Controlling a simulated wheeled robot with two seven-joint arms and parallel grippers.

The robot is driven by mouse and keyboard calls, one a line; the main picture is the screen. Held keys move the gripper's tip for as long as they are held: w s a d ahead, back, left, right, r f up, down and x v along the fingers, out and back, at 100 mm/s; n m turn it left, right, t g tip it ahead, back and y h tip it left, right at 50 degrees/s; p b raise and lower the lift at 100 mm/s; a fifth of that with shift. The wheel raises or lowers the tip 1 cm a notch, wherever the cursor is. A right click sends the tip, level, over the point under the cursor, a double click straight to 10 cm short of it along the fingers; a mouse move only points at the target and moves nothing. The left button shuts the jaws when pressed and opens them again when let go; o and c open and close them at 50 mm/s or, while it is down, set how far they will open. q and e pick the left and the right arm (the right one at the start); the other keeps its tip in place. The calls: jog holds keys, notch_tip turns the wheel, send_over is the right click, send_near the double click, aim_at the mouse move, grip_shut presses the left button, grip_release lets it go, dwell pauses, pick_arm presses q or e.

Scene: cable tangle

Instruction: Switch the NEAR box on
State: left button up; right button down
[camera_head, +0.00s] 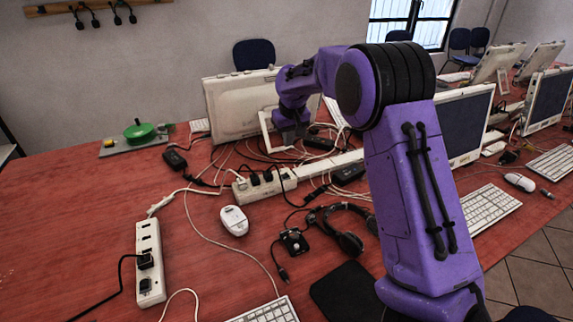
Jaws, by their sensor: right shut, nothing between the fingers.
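The near box is a white power strip (149,240) lying lengthwise on the red table at the lower left. A black plug with a black cable sits in it, and a dark element shows near its front end. Its switch is too small to read. A second white power strip (264,186) with several black plugs lies farther back, near the middle. My right gripper (291,136) is beyond that second strip, by the back of a monitor, and is well away from the near box. It is shut and empty; its fingertips are small and hard to make out. My left gripper is not in view.
Cables tangle around the middle strip. A white mouse (234,220), headphones (346,230), a small black device (293,241) and a dark pad (347,292) lie between the near strip and my right arm. The left tabletop is mostly clear.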

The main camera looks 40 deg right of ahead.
aim_at(287, 174)
jog(key=x, duration=0.9)
jog(key=p+x, duration=0.1)
jog(key=x, duration=0.3)
jog(key=shift+s+f, duration=0.25)
jog(key=shift+f, duration=0.1)
jog(key=shift+s+d+f, duration=0.1)
jog(key=shift+f, duration=0.25)
